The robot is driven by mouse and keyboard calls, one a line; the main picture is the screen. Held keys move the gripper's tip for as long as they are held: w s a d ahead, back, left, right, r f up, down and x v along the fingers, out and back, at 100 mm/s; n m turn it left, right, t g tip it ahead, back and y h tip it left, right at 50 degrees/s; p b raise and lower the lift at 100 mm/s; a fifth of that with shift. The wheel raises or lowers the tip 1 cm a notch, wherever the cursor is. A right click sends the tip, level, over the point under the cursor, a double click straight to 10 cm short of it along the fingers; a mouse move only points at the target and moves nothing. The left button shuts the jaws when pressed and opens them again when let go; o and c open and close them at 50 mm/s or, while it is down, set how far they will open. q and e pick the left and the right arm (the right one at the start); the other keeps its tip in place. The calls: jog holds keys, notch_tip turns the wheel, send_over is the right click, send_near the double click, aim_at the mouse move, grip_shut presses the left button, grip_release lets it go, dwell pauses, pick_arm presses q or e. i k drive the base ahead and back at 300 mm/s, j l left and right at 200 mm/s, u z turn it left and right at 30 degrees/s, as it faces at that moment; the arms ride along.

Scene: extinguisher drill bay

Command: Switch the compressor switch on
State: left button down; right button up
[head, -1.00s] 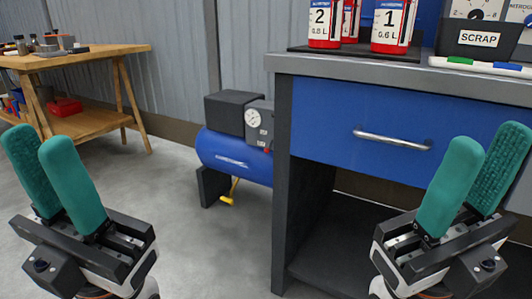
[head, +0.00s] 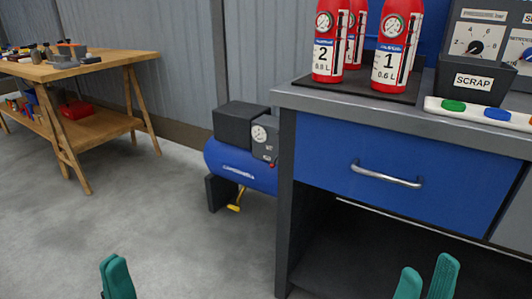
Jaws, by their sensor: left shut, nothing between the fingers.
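The blue compressor (head: 243,170) stands on the floor beside the workbench's left side, with a black block on top. A grey box (head: 264,140) with a round white gauge (head: 259,133) sits at its right end. A small red part (head: 272,163) shows low on that box; it may be the switch, but its position is too small to tell. My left gripper (head: 114,262) is shut and empty at the bottom edge, well in front and left of the compressor. My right gripper (head: 426,266) is open and empty at the bottom right, before the workbench.
The workbench (head: 310,98) has a blue drawer (head: 400,165) with a bar handle and carries red extinguishers (head: 327,55) and a black SCRAP bin (head: 470,85). A wooden table (head: 110,68) stands at the left. A yellow valve (head: 234,207) hangs under the compressor. Floor before it is clear.

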aim_at(272, 165)
jog(key=z, duration=0.4)
jog(key=i+j+z, duration=0.1)
jog(key=j+z, duration=0.2)
jog(key=i+j+z, duration=0.1)
jog(key=j+z, duration=0.65)
jog(key=j, duration=0.75)
jog(key=i+j+z, duration=0.1)
jog(key=j, duration=0.75)
